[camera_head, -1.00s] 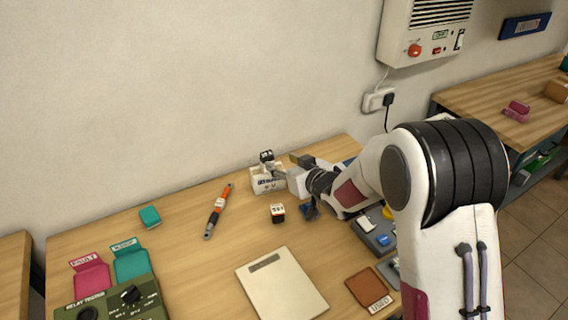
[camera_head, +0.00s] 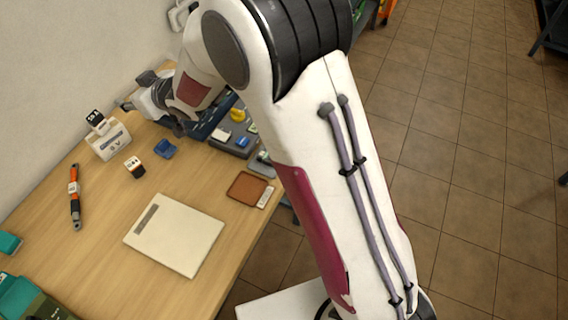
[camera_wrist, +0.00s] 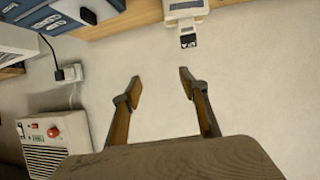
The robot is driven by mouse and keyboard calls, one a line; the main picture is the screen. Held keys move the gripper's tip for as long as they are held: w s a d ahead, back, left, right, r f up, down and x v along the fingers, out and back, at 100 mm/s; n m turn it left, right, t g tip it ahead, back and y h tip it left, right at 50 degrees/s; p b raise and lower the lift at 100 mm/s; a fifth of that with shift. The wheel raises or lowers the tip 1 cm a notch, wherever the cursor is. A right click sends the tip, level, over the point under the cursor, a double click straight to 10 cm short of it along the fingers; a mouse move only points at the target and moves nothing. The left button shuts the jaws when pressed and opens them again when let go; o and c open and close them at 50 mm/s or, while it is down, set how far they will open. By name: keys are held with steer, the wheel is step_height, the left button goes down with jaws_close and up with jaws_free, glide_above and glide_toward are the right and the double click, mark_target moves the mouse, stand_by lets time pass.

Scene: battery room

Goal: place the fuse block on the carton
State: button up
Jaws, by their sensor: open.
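The white carton (camera_head: 107,142) stands on the wooden table near the wall. A small black-and-white block (camera_head: 96,119), which looks like the fuse block, rests on top of it, seeming slightly tilted. In the wrist view, the carton (camera_wrist: 188,18) and block (camera_wrist: 188,41) show at the top, beyond the fingers. My gripper (camera_wrist: 160,80) is open, with nothing between its fingers and the pale wall behind them. In the head view, my gripper (camera_head: 146,88) is partly hidden, to the right of the carton and apart from it.
A black, white and orange block (camera_head: 134,167) and a blue piece (camera_head: 165,149) lie in front of the carton. An orange-and-black tool (camera_head: 74,196) is at the left. A pale flat panel (camera_head: 174,235) and a brown pad (camera_head: 247,188) lie nearer the front.

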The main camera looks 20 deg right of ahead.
steer(key=s+d+r+m+h, duration=0.2)
steer(key=s+d+r, duration=0.25)
steer(key=d, duration=0.35)
steer(key=s+d+r+m+g+h, duration=0.1)
steer(key=s+d+r+h, duration=0.15)
steer(key=s+d, duration=0.35)
steer(key=s+d+r+m+h, duration=0.2)
steer(key=s+d+r, duration=0.2)
steer(key=d, duration=0.5)
steer(key=s+d+f+m+g, duration=0.1)
steer(key=s+d+g, duration=0.1)
steer(key=s, duration=1)
steer(key=s+d+f+m+g, duration=0.1)
steer(key=s+d, duration=0.4)
steer(key=s, duration=0.8)
steer(key=shift+s+f+m+g+h, duration=0.3)
steer(key=shift+m+g+h, duration=0.05)
steer(key=shift+m+g, duration=0.05)
